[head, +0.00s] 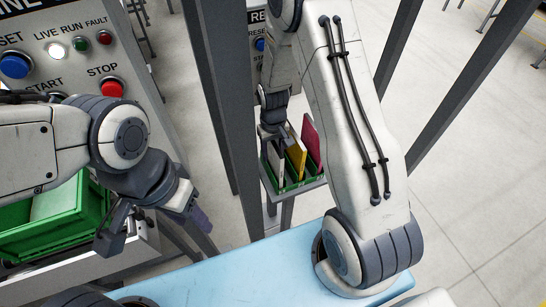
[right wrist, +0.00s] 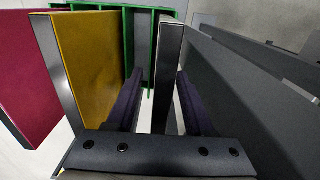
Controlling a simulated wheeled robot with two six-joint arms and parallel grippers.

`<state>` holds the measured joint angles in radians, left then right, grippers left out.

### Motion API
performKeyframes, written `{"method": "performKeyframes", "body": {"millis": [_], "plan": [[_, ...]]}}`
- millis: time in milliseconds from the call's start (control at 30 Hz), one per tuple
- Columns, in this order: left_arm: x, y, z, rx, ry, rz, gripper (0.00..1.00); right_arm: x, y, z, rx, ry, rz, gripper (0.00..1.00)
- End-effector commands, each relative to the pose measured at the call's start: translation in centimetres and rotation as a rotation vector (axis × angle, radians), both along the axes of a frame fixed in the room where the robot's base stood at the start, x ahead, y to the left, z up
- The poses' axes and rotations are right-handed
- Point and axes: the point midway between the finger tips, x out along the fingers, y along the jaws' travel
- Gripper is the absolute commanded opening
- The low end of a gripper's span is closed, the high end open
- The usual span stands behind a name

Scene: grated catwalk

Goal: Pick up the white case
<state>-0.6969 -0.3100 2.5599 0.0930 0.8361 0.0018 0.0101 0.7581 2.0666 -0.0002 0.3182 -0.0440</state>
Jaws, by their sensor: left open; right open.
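The white case (head: 278,161) stands upright in the left slot of a small green rack (head: 291,187) in the head view. In the right wrist view the white case (right wrist: 168,70) shows nearly edge-on, with a dark spine and a thin pale side. My right gripper (head: 274,134) is above the case in the head view. In the right wrist view my right gripper (right wrist: 160,88) is open, with one finger on each side of the case; contact is not visible. My left gripper (head: 155,226) is open and empty, well to the left of the rack.
A yellow case (head: 297,158) and a magenta case (head: 311,143) stand close beside the white one, to its right. A green bin (head: 45,235) sits at the left below a button panel (head: 75,50). Grey posts (head: 226,110) rise next to the rack. A light blue surface (head: 225,275) lies in front.

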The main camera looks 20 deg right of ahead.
Motion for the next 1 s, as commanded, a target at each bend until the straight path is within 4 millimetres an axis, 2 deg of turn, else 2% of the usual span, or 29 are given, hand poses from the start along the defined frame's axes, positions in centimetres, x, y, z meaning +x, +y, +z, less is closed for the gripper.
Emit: {"method": "performKeyframes", "body": {"millis": [167,400,433,533,567,1000], "plan": [[0.0,0.0,0.5,0.000,0.000,0.000,0.50,0.0,0.0,-1.6,-0.001,0.000,0.000,0.53],[0.0,0.0,0.4,0.000,0.000,0.000,0.50,0.0,0.0,-1.8,-0.001,-0.002,0.000,0.53],[0.0,0.0,0.4,0.000,0.000,0.000,0.50,0.0,0.0,-1.8,-0.001,-0.002,0.000,0.45],[0.0,0.0,0.4,0.000,0.000,0.000,0.50,0.0,0.0,-1.8,-0.001,-0.002,0.000,0.07],[0.0,0.0,0.4,0.000,0.000,0.000,0.50,0.0,0.0,-1.8,-0.001,-0.002,0.000,0.00],[0.0,0.0,0.3,0.000,0.000,0.000,0.50,0.1,0.0,-1.5,-0.001,-0.003,0.000,0.00]]}}
